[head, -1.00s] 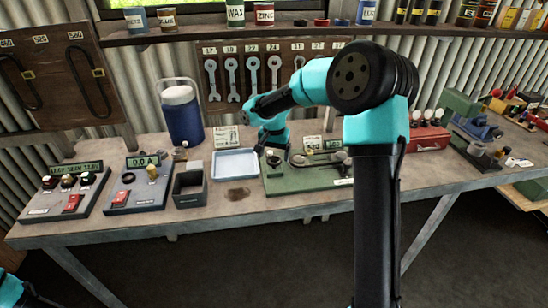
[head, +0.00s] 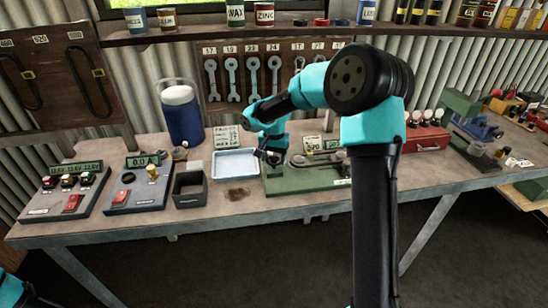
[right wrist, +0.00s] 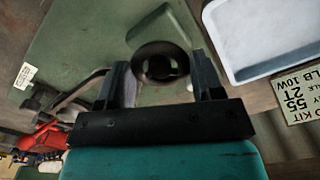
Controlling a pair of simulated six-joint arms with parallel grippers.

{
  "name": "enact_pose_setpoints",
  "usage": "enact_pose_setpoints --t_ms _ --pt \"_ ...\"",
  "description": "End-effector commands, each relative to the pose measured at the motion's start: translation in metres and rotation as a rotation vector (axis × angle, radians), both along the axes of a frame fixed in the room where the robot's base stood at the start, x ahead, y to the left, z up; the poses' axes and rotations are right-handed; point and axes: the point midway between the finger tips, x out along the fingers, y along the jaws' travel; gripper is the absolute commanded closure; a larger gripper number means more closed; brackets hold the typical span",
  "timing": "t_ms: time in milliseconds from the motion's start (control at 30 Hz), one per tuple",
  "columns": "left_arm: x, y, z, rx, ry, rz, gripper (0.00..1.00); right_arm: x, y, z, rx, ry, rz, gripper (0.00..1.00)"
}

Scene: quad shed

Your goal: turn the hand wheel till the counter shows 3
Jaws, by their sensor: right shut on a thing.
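The green base plate (head: 310,178) lies on the workbench, with a metal arm-like part along its right side. A dark round ring-shaped part, seemingly the hand wheel (right wrist: 141,62), sits over the green plate in the right wrist view. My right gripper (head: 271,158) points down at the plate's left end. In the right wrist view its two fingers (right wrist: 161,77) are on either side of the ring, shut on it. In the head view the gripper mostly hides the wheel. I cannot make out a counter reading on the plate. My left gripper is out of view.
A pale blue tray (head: 235,151) is just left of the plate, with a dark open box (head: 190,200) beyond it. Left of these stands a grey unit (head: 118,199) with a small display. A red box (head: 428,137) is to the right.

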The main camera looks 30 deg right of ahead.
Motion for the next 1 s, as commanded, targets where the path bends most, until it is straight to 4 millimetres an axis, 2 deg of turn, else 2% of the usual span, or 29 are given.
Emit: enact_pose_setpoints --t_ms 467,667,1000 --pt "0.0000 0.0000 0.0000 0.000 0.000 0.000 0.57 -0.0001 -0.0001 0.0003 0.000 0.000 0.078 0.63" --pt "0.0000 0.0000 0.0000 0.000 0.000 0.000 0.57 -0.0001 -0.0002 0.0003 0.000 0.000 0.197 0.63" --pt "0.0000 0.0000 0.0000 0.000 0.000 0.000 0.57 -0.0002 -0.0005 0.0004 0.000 0.000 0.498 0.63"
